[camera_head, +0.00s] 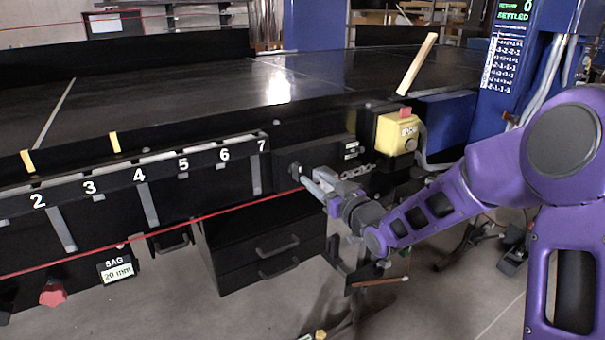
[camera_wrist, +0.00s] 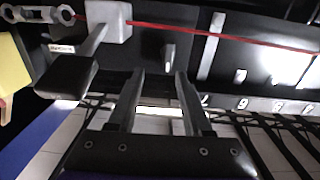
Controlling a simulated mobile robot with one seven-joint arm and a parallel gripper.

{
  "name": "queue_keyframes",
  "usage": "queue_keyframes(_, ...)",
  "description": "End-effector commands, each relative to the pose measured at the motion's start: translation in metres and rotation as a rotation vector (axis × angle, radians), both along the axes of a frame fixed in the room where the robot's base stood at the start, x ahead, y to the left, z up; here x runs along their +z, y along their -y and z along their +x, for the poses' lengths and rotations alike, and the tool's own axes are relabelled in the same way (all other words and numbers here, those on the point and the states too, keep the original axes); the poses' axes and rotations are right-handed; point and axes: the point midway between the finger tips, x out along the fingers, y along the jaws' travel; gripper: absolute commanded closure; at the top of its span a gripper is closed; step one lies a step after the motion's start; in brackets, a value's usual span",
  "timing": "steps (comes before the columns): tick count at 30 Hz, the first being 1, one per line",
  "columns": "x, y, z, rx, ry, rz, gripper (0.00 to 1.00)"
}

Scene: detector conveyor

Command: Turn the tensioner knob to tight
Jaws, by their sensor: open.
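A red lobed knob (camera_head: 53,292), which I take to be the tensioner knob, sits low on the conveyor's front at the far left in the head view. A "SAG 20 mm" plate (camera_head: 116,269) is to its right. My gripper (camera_head: 314,184) is well to the right of the knob, in front of the conveyor's side near the number 7. In the wrist view my gripper (camera_wrist: 160,82) has its two fingers apart with nothing held between them. The knob does not show in the wrist view, and its setting cannot be read.
A red cord (camera_head: 163,226) runs along the conveyor front, between my gripper and the knob's side. A yellow box with a red button (camera_head: 398,133) stands right of my gripper. A black drawer unit (camera_head: 266,245) is below. A pale block (camera_wrist: 108,20) shows near my fingers.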

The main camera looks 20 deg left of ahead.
Motion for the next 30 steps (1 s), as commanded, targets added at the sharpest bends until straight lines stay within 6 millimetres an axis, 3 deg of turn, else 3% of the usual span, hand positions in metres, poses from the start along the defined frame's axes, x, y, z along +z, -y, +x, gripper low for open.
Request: queue_keyframes(30,0.000,0.057,-0.045,-0.005,-0.001,-0.002,0.50)
